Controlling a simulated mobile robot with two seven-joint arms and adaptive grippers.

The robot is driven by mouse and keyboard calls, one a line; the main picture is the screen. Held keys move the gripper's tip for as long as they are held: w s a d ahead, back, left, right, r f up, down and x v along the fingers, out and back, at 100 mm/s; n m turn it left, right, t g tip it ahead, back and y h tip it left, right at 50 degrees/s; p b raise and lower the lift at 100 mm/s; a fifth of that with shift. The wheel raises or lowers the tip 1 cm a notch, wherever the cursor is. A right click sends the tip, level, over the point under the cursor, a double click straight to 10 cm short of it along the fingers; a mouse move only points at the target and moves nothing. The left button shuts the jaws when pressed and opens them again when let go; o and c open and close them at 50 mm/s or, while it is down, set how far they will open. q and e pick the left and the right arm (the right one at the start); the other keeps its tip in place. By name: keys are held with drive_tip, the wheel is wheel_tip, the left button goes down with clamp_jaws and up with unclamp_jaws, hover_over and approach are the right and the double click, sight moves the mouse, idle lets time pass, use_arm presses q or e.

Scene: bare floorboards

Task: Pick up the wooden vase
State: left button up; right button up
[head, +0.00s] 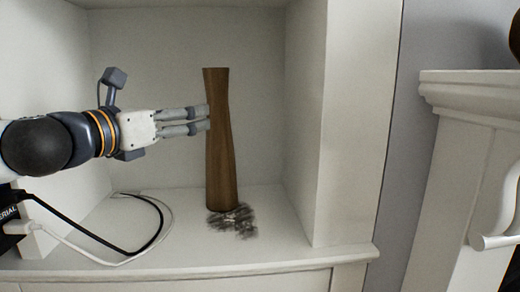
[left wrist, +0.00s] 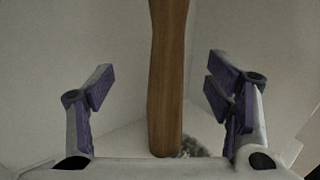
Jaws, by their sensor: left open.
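The wooden vase (head: 220,150) is tall, brown and slim, and stands upright on the white shelf (head: 180,255). My left gripper (head: 208,118) reaches in from the left, with its fingertips level with the upper-middle part of the vase. In the left wrist view, the vase (left wrist: 167,80) stands between the spread fingers of the left gripper (left wrist: 160,95), with a gap on each side. The left gripper is open and holds nothing. My right gripper is in neither view.
A dark, mottled small object (head: 233,220) lies at the vase's foot. Black and white cables (head: 150,235) loop over the shelf at left. The alcove's right side wall (head: 305,120) stands right of the vase. A white mantel-like ledge (head: 470,90) is at far right.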

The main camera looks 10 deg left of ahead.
sight(216, 106)
use_arm(q)
drive_tip(key=x, duration=0.6)
drive_tip(key=d+r+x, duration=0.1)
drive_tip(key=x, duration=0.2)
drive_tip(key=shift+w+d, duration=0.2)
drive_tip(key=shift+w+d+f, duration=0.1)
drive_tip(key=shift+w, duration=0.3)
clamp_jaws()
